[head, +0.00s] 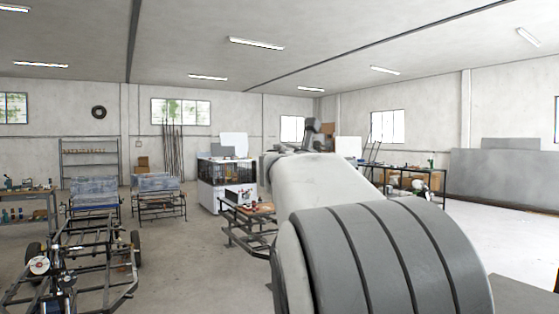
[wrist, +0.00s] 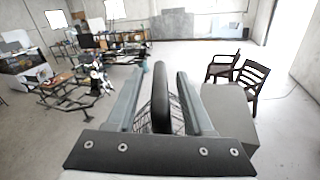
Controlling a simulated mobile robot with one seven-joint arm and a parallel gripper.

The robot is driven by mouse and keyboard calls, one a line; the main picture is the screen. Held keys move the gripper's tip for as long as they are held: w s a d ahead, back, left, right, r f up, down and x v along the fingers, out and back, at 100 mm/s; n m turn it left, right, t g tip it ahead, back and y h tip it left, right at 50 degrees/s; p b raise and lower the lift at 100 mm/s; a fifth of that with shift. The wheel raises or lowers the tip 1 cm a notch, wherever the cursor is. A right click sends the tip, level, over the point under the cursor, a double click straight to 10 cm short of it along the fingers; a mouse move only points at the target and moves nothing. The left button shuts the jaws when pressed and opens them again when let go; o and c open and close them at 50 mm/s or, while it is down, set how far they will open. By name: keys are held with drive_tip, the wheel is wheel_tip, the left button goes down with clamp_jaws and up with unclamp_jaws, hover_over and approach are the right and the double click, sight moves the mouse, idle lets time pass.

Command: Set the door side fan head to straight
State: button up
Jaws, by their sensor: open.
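In the wrist view, my gripper (wrist: 158,78) is open, with one grey finger on each side of a dark upright rounded part (wrist: 160,98). Thin wire mesh (wrist: 146,118) shows beside this part, so it looks like a fan head seen nearly edge-on. A gap shows between the part and each finger. Its stand is hidden, and I cannot tell which fan it is or how far its head is turned. In the head view my arm covers the middle and lower right, and no fan can be made out.
Two dark chairs (wrist: 250,82) stand at the right in the wrist view. A grey box-like surface (wrist: 228,112) lies just right of the fingers. Metal frames (wrist: 70,90) stand at the left. In the head view, a wheeled chassis (head: 85,262) and a white machine (head: 222,180) stand left of my arm.

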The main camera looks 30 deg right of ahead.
clamp_jaws()
idle(1.4)
